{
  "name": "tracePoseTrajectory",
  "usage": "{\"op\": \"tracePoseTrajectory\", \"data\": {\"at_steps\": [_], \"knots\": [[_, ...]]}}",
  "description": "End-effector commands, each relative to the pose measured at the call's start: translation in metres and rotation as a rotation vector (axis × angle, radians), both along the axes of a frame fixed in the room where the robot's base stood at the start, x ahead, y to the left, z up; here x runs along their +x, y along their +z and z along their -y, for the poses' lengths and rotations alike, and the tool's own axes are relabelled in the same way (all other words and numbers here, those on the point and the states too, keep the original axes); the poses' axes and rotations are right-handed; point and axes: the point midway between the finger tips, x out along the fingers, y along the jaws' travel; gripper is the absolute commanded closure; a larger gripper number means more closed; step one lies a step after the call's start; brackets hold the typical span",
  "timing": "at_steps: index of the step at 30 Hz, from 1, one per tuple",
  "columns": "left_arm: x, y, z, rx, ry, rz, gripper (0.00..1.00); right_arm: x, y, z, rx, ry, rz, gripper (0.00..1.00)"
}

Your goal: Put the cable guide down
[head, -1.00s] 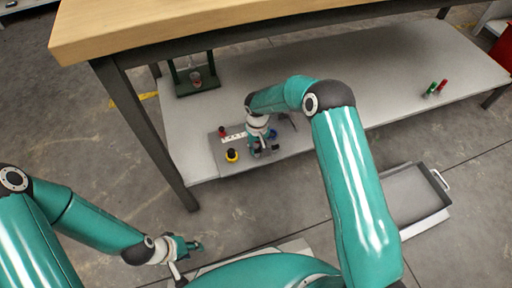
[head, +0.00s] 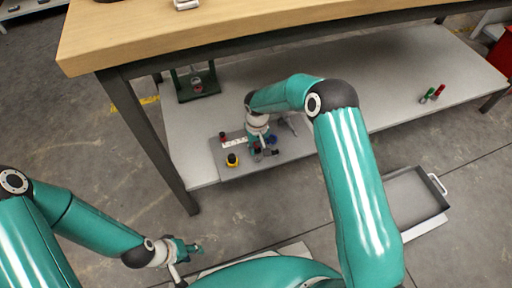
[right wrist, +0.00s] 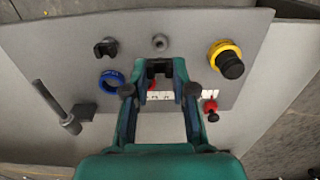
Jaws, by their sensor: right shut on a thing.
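My right gripper (right wrist: 158,92) is shut on a small black notched piece, which I take to be the cable guide (right wrist: 158,67). The piece sits between the fingertips, over a grey board (right wrist: 190,30) on the lower shelf. I cannot tell whether it touches the board. In the head view the right gripper (head: 262,150) is small and its grip is unclear. My left gripper (head: 192,247) is low at the left, over the floor and away from the board. Its jaws are too small to read.
Around the gripper on the board are a similar black clip (right wrist: 105,47), blue ring (right wrist: 111,80), grey round fitting (right wrist: 159,42), yellow-black knob (right wrist: 228,60) and red knob (right wrist: 211,108). A grey rod (right wrist: 55,105) lies left. The wooden tabletop (head: 300,18) overhangs the shelf (head: 350,90).

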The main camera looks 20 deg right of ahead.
Motion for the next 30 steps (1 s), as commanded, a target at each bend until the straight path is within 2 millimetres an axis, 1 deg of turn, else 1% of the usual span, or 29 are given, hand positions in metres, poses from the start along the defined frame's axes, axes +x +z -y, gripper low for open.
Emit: {"op": "tracePoseTrajectory", "data": {"at_steps": [14, 17, 20, 23, 26, 29, 30], "knots": [[0.0, 0.0, 0.0, 0.0, 0.0, 0.0, 0.6, 0.002, -0.001, -0.001, 0.0, -0.017, 0.001, 1.0], [0.0, 0.0, 0.0, 0.0, 0.0, 0.0, 0.6, 0.005, -0.002, -0.005, 0.0, -0.044, 0.0, 1.0], [0.0, 0.0, 0.0, 0.0, 0.0, 0.0, 0.6, 0.002, -0.005, -0.011, 0.0, -0.076, -0.002, 1.0], [0.0, 0.0, 0.0, 0.0, 0.0, 0.0, 0.6, 0.001, -0.004, -0.014, 0.0, -0.12, 0.0, 1.0], [0.0, 0.001, 0.0, 0.0, 0.0, 0.0, 0.6, -0.002, -0.003, 0.002, 0.0, -0.202, 0.0, 1.0], [0.0, 0.002, 0.0, 0.0, 0.0, 0.0, 0.6, -0.006, -0.005, 0.024, -0.001, -0.28, -0.002, 1.0], [0.0, 0.003, 0.0, 0.0, 0.0, 0.0, 0.6, -0.008, -0.005, 0.034, -0.001, -0.316, -0.002, 1.0]]}}
